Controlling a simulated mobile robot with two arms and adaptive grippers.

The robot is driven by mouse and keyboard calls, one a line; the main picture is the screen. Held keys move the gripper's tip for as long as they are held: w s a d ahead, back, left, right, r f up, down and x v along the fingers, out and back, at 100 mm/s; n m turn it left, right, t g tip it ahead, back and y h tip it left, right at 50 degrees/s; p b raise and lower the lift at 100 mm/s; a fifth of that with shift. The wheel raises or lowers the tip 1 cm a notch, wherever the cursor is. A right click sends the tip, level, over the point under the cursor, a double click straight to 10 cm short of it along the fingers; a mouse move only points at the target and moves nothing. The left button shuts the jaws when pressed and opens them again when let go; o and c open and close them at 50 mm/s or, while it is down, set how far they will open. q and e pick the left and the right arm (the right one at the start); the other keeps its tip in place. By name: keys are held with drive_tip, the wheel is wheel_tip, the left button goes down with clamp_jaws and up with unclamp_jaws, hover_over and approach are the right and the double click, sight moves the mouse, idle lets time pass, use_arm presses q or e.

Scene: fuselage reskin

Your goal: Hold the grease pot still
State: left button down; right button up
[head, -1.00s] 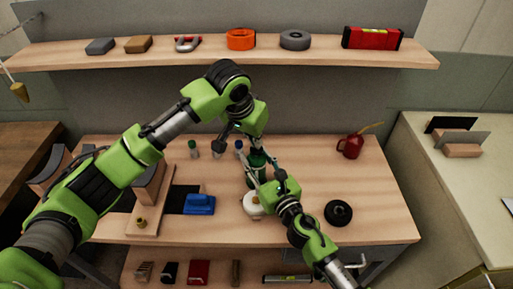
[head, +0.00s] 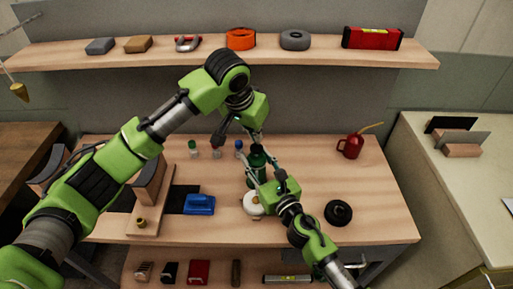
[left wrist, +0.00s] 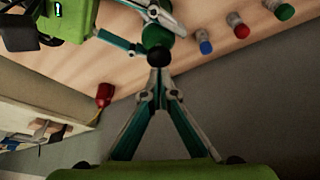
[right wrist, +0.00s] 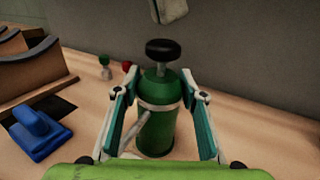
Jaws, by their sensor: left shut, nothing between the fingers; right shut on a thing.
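The grease pot, a green cylinder with a black knob on top, stands upright on the workbench in the head view (head: 256,168). It fills the middle of the right wrist view (right wrist: 157,128) and shows from above in the left wrist view (left wrist: 157,37). My right gripper (right wrist: 158,100) is shut around its body, with a finger on each side. My left gripper (left wrist: 160,82) is shut and empty, its fingertips close together just above the black knob (right wrist: 162,50). I cannot tell whether they touch the knob.
Small bottles with green (head: 193,148), red and blue caps stand behind the pot. A blue block-like tool (head: 200,205) lies to its left, a white round item (head: 252,203) in front. A black ring (head: 338,213) and a red oil can (head: 351,146) are to the right, with clear bench between.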

use_arm(q)
drive_tip(key=shift+r, duration=2.5)
use_arm(e)
drive_tip(key=o, duration=1.7)
drive_tip(key=shift+c, duration=0.2)
